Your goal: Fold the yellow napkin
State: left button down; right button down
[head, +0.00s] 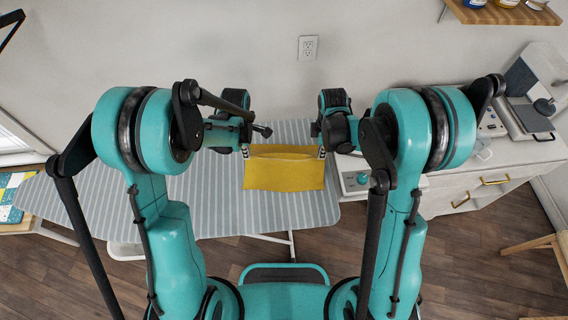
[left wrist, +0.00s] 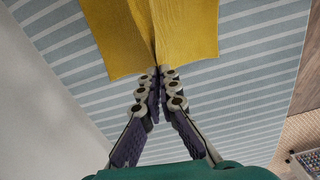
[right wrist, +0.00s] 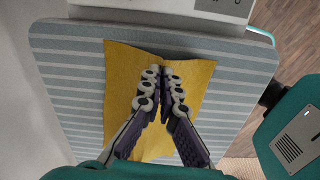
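The yellow napkin (head: 284,174) lies over the striped ironing board, with a raised crease across its upper part in the head view. My left gripper (head: 246,152) is at the napkin's left edge. In the left wrist view its fingertips (left wrist: 158,72) are closed together on the napkin (left wrist: 190,30), which puckers between them. My right gripper (head: 322,152) is at the right edge. In the right wrist view its fingertips (right wrist: 164,70) are closed together on the napkin (right wrist: 195,80), which bunches at the tips. The cloth beneath the crease is hidden.
The striped ironing board (head: 215,185) has bare room left of and below the napkin. A white cabinet (head: 470,190) with a sewing machine (head: 525,100) is further right.

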notch_tip(320, 180, up, 12)
jog(key=p, duration=1.1)
jog(key=shift+s, duration=0.15)
jog(key=shift+a+f, duration=0.1)
jog(key=shift+f, duration=0.1)
